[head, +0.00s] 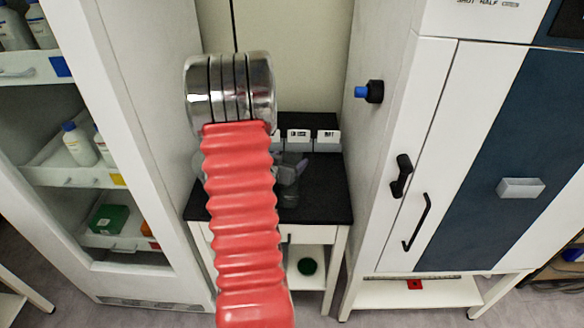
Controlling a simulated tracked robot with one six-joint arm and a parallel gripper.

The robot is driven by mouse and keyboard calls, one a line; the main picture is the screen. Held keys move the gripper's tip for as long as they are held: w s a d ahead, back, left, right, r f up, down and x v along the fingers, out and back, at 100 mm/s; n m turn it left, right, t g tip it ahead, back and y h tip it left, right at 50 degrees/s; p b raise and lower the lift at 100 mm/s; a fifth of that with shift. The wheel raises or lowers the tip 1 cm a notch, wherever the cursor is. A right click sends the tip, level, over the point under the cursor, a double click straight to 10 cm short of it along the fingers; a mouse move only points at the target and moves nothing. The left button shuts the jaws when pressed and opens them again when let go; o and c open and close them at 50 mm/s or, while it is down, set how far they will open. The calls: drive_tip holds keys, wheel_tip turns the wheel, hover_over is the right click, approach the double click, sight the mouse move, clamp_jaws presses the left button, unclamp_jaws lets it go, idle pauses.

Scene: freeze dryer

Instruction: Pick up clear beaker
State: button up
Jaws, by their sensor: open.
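A clear beaker (289,197) stands on the black tabletop (325,200) of the small bench, just right of my red arm. It looks dark because the black top shows through it. My gripper (290,175) shows as a grey shape at the beaker's upper part, partly hidden behind my arm. It is open. I cannot tell whether its fingers are around the beaker or only above it.
White labelled boxes (327,141) stand along the bench's back edge. A tall white cabinet (400,120) with black handles bounds the right. An open shelf unit (130,150) with bottles bounds the left. The bench's right part is clear.

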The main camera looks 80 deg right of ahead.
drive_tip(key=shift+d+f, duration=0.2)
drive_tip(key=shift+d, duration=0.25)
drive_tip(key=c, duration=1.5)
drive_tip(key=shift+r, duration=0.2)
wheel_tip(320, 180, up, 28)
drive_tip(key=shift+f, duration=0.15)
idle(0.7)
